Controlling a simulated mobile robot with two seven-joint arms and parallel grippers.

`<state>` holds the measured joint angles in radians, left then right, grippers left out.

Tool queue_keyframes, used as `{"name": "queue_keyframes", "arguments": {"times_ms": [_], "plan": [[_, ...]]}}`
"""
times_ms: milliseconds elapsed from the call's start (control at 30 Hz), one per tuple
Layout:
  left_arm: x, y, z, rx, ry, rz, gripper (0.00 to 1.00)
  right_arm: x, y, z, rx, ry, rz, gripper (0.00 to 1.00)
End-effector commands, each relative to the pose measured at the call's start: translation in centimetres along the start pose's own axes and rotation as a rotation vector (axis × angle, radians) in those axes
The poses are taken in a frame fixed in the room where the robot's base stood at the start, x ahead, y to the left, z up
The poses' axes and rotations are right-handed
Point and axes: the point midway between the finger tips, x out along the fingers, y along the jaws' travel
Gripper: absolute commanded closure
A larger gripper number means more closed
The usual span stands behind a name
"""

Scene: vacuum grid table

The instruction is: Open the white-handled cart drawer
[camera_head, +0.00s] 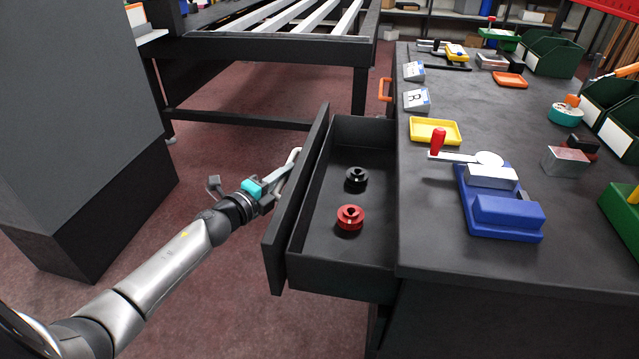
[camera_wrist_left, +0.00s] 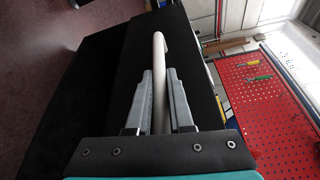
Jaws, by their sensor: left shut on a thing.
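The cart drawer (camera_head: 318,262) stands pulled well out from the left side of the cart, its inside in full view. A black knob-like part (camera_head: 356,179) and a red one (camera_head: 350,217) lie on its floor. Its white handle (camera_head: 294,157) is on the outer face of the front panel. My left gripper (camera_head: 283,177) is shut on the handle. In the left wrist view the handle (camera_wrist_left: 159,60) runs between the two grey fingers (camera_wrist_left: 159,98). My right gripper is not in view.
The cart top (camera_head: 440,210) holds a yellow tray (camera_head: 435,131), a blue clamp fixture (camera_head: 498,205) and green bins (camera_head: 552,54). An orange handle (camera_head: 386,90) sits further back on the cart side. A grey cabinet (camera_head: 80,120) stands left and a slatted table (camera_head: 270,45) behind. Red-brown floor lies between.

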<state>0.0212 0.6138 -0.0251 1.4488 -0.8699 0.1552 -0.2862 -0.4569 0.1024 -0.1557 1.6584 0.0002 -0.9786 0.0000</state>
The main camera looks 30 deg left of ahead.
Motion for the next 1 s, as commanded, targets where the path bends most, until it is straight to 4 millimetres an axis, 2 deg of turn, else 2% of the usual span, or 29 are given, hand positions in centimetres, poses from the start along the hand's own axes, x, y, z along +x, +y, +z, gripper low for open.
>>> {"name": "queue_keyframes", "arguments": {"times_ms": [33,200,400,600,1000], "plan": [[-0.5,0.6,1.4,0.004,-0.006,0.002,1.00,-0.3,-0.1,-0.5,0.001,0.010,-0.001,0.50],[-1.9,1.2,4.8,0.003,-0.006,0.002,1.00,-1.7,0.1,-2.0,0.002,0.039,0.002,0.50],[-3.0,1.7,7.4,0.001,-0.004,0.000,1.00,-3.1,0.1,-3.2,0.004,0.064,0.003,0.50],[-3.5,1.9,8.6,0.000,-0.003,0.000,1.00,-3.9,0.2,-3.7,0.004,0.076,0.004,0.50],[-3.6,1.9,8.8,-0.001,-0.002,-0.001,1.00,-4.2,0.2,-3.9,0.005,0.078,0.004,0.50]]}}
